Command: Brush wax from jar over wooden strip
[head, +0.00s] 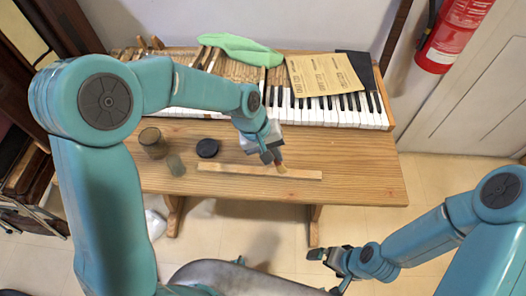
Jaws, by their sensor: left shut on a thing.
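A pale wooden strip (240,170) lies along the front part of the wooden bench. My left gripper (274,157) is shut on a small brush (281,168), of which only a short brownish end shows. The brush end is at the strip, right of its middle; I cannot tell whether it touches. A brownish jar (153,144) stands on the left of the bench, with a smaller greenish glass jar (176,165) beside it. What is inside them is not clear. My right gripper (325,268) is open and empty, low in front of the bench.
A round black lid (207,148) lies between the jars and my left gripper. Behind are piano keys (318,112), a green cloth (240,48), a brown paper sheet (323,75) and a dark flat piece (358,67). The bench's right front (365,175) is clear.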

